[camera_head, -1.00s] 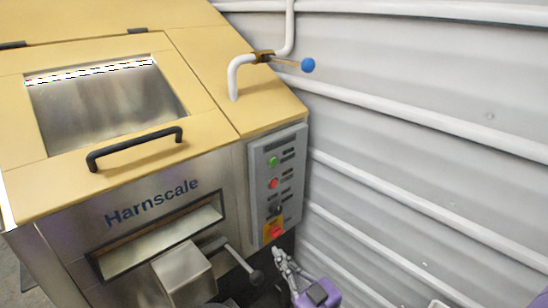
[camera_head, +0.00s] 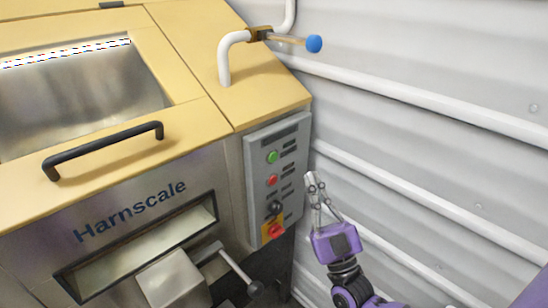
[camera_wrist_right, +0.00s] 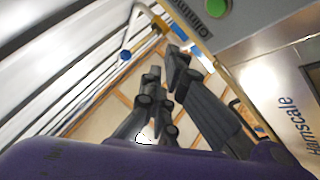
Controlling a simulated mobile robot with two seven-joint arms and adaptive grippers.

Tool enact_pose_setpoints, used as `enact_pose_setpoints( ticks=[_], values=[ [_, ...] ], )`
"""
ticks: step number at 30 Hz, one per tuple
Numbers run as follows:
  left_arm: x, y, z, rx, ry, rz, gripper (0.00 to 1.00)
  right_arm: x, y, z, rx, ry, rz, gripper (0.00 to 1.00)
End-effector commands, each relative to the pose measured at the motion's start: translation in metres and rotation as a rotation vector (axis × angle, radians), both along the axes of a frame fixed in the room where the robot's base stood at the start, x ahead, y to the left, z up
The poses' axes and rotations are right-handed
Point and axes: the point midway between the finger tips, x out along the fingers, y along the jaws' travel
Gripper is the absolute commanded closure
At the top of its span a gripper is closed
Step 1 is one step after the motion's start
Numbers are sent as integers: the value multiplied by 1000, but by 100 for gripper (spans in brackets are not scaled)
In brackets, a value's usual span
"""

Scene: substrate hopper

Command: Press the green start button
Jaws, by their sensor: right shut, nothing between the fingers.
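The green start button (camera_head: 272,157) is at the top of the grey control panel (camera_head: 255,190) on the front of the hopper. It also shows at the top edge of the right wrist view (camera_wrist_right: 217,8). My right gripper (camera_head: 311,178) points upward to the right of the panel, below the level of the green button and apart from it. Its fingers (camera_wrist_right: 165,62) are shut and empty in the right wrist view. My left gripper is not in view.
Below the green button are a red button (camera_head: 271,180), a black knob (camera_head: 275,208) and a red switch on yellow (camera_head: 276,230). A lever with a black ball (camera_head: 254,288) sticks out below. A blue-handled valve (camera_head: 314,43) is above. The corrugated wall (camera_head: 430,130) bounds the right.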

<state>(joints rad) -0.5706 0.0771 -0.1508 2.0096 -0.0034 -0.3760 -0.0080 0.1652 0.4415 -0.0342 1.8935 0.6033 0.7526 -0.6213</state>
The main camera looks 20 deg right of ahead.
Motion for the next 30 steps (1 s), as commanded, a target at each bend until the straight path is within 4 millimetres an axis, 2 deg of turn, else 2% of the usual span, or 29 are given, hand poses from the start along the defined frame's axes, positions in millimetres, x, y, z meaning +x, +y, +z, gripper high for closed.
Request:
enact_pose_setpoints(
  ticks=[5, 10, 21, 30],
  values=[
    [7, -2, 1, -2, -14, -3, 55, 9, 3, -1, 1, 0, 1, 100],
    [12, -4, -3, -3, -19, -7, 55, 30, 11, -1, 1, 0, 2, 100],
    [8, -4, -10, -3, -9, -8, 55, 74, 26, -1, 2, 1, 1, 100],
    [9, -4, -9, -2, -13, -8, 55, 83, 29, 0, 0, 1, 0, 100]
  ],
)
